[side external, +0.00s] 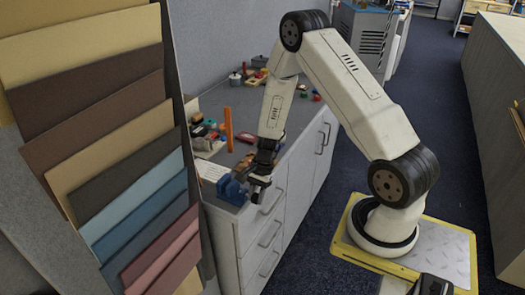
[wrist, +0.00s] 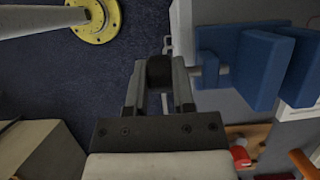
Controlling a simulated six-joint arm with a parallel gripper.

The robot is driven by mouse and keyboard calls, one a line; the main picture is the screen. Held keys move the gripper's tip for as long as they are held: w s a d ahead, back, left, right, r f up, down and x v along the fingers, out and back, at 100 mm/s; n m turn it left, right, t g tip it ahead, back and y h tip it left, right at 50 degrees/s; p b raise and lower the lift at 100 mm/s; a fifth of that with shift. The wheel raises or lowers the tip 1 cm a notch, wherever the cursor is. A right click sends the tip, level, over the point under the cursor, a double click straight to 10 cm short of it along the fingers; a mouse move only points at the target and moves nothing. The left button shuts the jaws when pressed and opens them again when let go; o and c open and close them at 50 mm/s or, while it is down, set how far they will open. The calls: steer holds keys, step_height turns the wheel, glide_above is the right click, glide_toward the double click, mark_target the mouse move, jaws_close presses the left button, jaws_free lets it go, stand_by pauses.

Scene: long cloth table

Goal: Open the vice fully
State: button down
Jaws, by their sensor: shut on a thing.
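The blue vice (side external: 231,189) stands at the near front edge of the cabinet top. In the wrist view its thick blue jaw blocks (wrist: 258,68) are on the right, with a narrow gap between them. A short grey screw rod (wrist: 209,74) runs from the vice toward my gripper. My gripper (wrist: 160,72) is shut on a dark block at the rod's outer end, which looks like the vice handle. In the side view my gripper (side external: 259,183) is just right of the vice, pointing down. The fingers hide much of the handle.
An orange upright piece (side external: 228,129) and several small coloured items stand behind the vice on the cabinet top (side external: 240,110). A red item (wrist: 240,156) shows low in the wrist view. Drawer handles (side external: 270,235) stick out below. Colour sample boards (side external: 100,130) stand at the left.

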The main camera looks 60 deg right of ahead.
mark_target(257, 194)
steer(key=shift+a+h, duration=0.15)
steer(key=shift+h, duration=1.35)
steer(key=c, duration=0.7)
jaws_free()
steer(key=shift+c, duration=0.2)
steer(key=shift+r, duration=0.15)
steer(key=shift+d+r, duration=0.25)
steer(key=shift+r, duration=1.6)
steer(key=shift+d+r, duration=0.2)
steer(key=shift+r, duration=1.65)
